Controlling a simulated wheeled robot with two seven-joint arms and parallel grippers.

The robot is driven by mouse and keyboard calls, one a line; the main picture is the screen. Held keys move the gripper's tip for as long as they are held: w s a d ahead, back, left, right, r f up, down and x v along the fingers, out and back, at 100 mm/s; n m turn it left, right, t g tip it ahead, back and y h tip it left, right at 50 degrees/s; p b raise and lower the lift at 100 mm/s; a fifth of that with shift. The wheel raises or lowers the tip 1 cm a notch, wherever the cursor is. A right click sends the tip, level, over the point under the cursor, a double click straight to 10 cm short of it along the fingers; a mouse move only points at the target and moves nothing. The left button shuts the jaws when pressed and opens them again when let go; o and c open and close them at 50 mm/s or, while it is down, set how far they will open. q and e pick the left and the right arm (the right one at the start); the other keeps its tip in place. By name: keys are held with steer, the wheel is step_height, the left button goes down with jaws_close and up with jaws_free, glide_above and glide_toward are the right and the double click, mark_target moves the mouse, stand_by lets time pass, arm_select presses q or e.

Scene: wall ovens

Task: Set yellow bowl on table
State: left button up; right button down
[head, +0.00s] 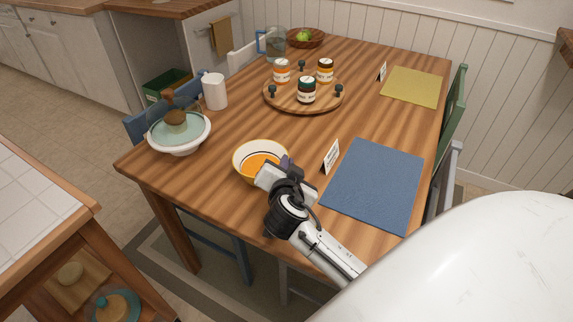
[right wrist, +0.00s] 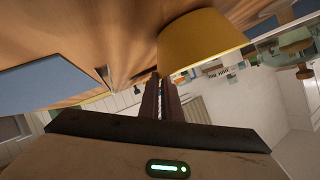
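The yellow bowl (head: 257,164) is at the near part of the wooden table (head: 222,133). It has a pale inner wall, an orange inside bottom and a thin dark rim. It is upright, and I cannot tell whether its base touches the tabletop. My right gripper (head: 279,167) is over its right rim in the head view and hides that part. In the right wrist view the bowl's yellow outside (right wrist: 200,42) is close up, with its rim at the nearly closed fingers (right wrist: 161,97). The gripper looks shut on the rim. My left gripper is not in view.
A blue mat (head: 375,185) and a name card (head: 330,157) are right of the bowl. A pale green bowl (head: 180,131) and a white cup (head: 214,91) are at the left. A round tray (head: 285,100) with jars stands farther back. Chairs surround the table.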

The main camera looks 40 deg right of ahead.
steer(key=c, duration=2.4)
jaws_free()
steer(key=shift+f, duration=0.25)
steer(key=o, duration=0.4)
steer(key=shift+r, duration=0.2)
steer(key=v, duration=0.7)
steer(key=shift+s+a+r+b, duration=0.15)
steer(key=shift+s+b, duration=0.05)
steer(key=shift+b, duration=0.1)
